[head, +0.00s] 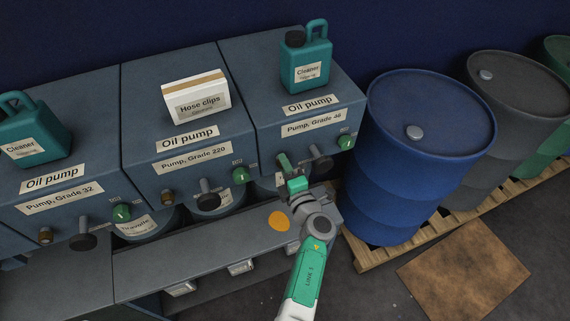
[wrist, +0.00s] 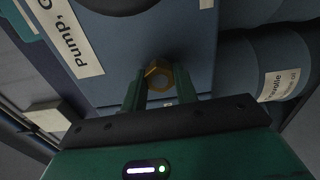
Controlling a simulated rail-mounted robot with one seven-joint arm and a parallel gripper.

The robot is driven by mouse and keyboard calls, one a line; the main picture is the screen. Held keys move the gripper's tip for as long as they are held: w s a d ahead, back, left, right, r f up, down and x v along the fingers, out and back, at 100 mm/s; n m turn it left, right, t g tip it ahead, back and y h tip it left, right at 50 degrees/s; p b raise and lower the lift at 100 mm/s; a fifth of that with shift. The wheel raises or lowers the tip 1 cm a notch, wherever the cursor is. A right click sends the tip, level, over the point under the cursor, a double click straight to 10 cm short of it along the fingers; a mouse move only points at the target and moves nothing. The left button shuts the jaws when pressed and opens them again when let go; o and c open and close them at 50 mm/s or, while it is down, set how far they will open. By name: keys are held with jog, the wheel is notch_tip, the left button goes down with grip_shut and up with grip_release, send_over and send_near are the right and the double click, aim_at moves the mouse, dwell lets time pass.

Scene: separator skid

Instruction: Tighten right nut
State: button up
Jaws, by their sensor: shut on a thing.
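The right nut is a brass hex nut (wrist: 159,73) on the front of the right pump cabinet, labelled Pump, Grade 46 (head: 313,123). In the wrist view it sits between the two green fingers of my gripper (wrist: 158,86), which are shut on it. In the head view my gripper (head: 283,162) reaches up to the lower left of that cabinet's front and hides the nut. The left brass nut (head: 45,235) and the middle brass nut (head: 167,197) show on the other two pumps.
A black-ended tap (head: 321,161) and a green knob (head: 344,142) are right of my gripper. A grey shelf (head: 185,265) runs below the pumps, with an orange spot (head: 279,221) on it. A blue drum (head: 420,155) stands to the right on a pallet.

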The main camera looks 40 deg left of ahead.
jog(key=shift+m, duration=0.4)
jog(key=o, duration=1)
jog(key=shift+d, duration=0.1)
jog(key=p+v, duration=0.2)
jog(key=v, duration=0.5)
jog(key=shift+s+d, duration=0.2)
jog(key=shift+d, duration=0.1)
